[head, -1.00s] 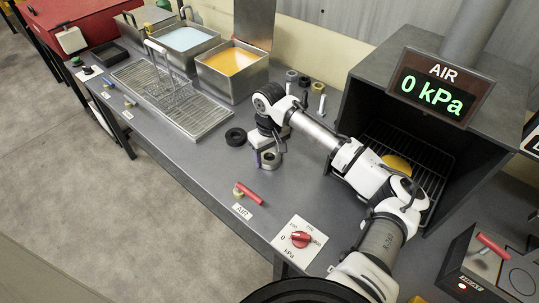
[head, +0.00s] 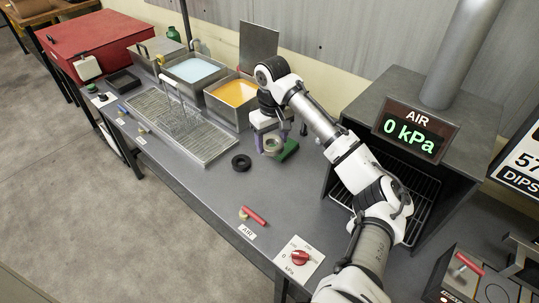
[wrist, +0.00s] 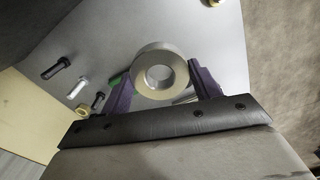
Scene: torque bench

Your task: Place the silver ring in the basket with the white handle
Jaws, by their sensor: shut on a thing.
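The silver ring (wrist: 160,75) is between my gripper's two purple fingers (wrist: 160,88) in the wrist view, which are shut on it. In the head view my gripper (head: 271,145) holds the ring (head: 274,146) over the bench; the exact height is hard to tell. A wire basket with a tall pale handle (head: 180,121) stands on the drain grate to the left of my gripper. Its wires are thin and hard to make out against the grate.
A black ring (head: 241,162) lies left of my gripper. A green object (head: 289,150) is just right of it. Open tanks of orange (head: 234,93) and blue liquid (head: 194,70) stand behind the grate (head: 204,144). Bolts (wrist: 55,68) show in the wrist view. A grey chamber (head: 440,100) is at right.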

